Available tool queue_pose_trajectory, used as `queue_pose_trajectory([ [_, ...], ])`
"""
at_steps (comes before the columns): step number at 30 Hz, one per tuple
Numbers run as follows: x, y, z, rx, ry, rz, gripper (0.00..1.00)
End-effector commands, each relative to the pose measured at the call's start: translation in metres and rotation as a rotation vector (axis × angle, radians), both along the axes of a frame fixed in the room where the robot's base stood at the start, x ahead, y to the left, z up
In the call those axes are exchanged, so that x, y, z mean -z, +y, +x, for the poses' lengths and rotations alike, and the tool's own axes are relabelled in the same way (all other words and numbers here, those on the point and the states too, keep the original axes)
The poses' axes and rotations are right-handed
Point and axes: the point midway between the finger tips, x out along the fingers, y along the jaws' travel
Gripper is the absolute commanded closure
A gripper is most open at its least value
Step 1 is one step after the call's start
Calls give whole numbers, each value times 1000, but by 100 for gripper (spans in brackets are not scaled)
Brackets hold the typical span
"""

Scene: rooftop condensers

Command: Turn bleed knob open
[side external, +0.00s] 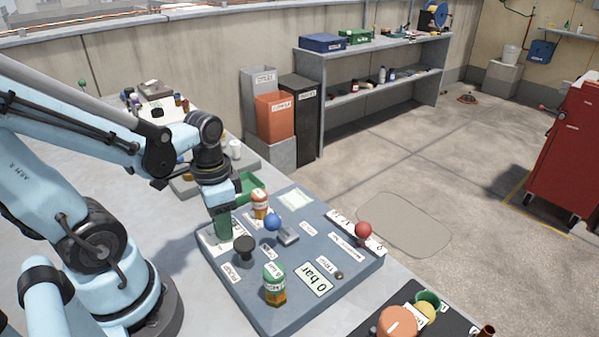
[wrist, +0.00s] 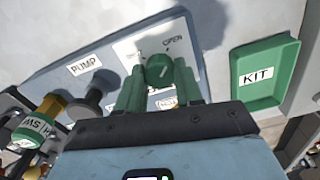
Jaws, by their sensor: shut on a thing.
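The green bleed knob (wrist: 159,68) stands on a white plate (wrist: 127,48) marked OPEN at its upper right in the wrist view. A pale mark shows on the knob, but its exact pointing is hard to read. My gripper (wrist: 160,82) has its green fingers on either side of the knob and is shut on it. In the side view my gripper (side external: 222,226) points down at the near-left part of the blue-grey panel (side external: 220,268). There the fingers hide the knob.
A black pump knob (side external: 243,247) stands close beside my gripper. A green KIT tray (wrist: 265,75) lies to the right in the wrist view.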

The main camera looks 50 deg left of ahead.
Motion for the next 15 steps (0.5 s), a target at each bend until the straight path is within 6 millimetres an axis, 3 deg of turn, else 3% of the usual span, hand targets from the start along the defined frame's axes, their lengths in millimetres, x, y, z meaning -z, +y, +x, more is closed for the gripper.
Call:
queue_pose_trajectory([
  [15, 0, 0, 1, 30, -3, 1, 95],
])
